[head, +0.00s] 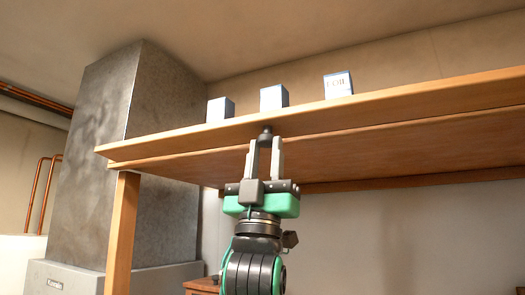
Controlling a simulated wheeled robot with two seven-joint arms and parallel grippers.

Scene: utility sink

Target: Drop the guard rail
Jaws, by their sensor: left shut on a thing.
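A long wooden rail (400,103) runs along the front of a raised wooden shelf, seen from below. I take it to be the guard rail. A small dark knob (265,132) sits at its lower part, near the middle of the view. My left gripper (265,143) points up from below, with its two grey fingers closed on the knob. The fingertips partly hide the knob and the wood behind it. My right gripper is out of view.
Three small boxes stand on the shelf: a left one (220,110), a middle one (273,98) and a printed right one (338,85). A wooden post (121,235) supports the left end. A grey column (105,105) stands behind left. Space below the shelf at right looks open.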

